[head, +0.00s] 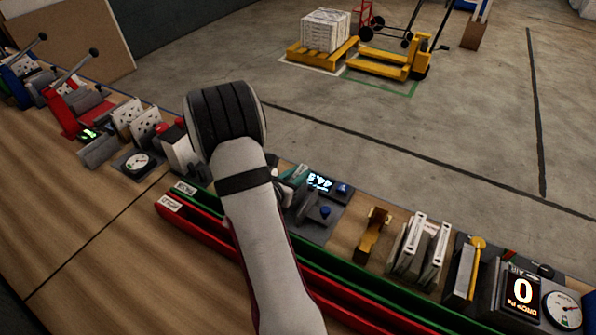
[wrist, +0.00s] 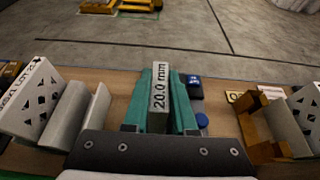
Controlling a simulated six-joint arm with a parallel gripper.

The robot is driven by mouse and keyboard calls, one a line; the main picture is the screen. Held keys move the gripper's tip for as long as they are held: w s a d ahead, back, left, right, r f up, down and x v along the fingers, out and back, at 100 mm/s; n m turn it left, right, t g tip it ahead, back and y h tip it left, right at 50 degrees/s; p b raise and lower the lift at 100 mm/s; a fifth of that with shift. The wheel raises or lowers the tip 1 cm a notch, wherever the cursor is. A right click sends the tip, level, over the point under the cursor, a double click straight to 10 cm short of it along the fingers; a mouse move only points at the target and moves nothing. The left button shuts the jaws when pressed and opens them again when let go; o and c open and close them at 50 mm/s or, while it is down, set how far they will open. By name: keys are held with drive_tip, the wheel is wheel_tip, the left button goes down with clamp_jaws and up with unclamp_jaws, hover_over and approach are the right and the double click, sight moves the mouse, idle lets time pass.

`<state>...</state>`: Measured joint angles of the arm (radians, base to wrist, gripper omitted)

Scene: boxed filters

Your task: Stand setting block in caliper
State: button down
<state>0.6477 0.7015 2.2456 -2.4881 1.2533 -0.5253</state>
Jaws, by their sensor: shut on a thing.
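My gripper (wrist: 161,74) shows in the wrist view with its two teal fingers shut on the setting block (wrist: 158,90), a grey upright block marked 20.0 mm. In the head view my gripper (head: 294,178) is at the caliper (head: 322,200), a dark grey device with a lit display and blue knobs. In the wrist view part of the caliper (wrist: 195,88) shows just right of the fingers. My arm and fingers hide the block in the head view. I cannot tell whether the block touches the caliper.
An orange-brown holder (head: 373,233) and upright white filters (head: 420,245) stand to the right. A gauge with a round dial (head: 137,162) stands to the left. Green (head: 345,284) and red (head: 190,226) trays run along the bench in front. The wooden bench (head: 110,255) is clear at left front.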

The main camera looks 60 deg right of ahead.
drive_tip(key=shift+f, duration=0.5)
drive_tip(key=shift+f, duration=0.4)
drive_tip(key=shift+f, duration=0.1)
drive_tip(key=shift+f, duration=0.3)
drive_tip(key=c, duration=0.6)
unclamp_jaws()
drive_tip(key=shift+c, duration=0.2)
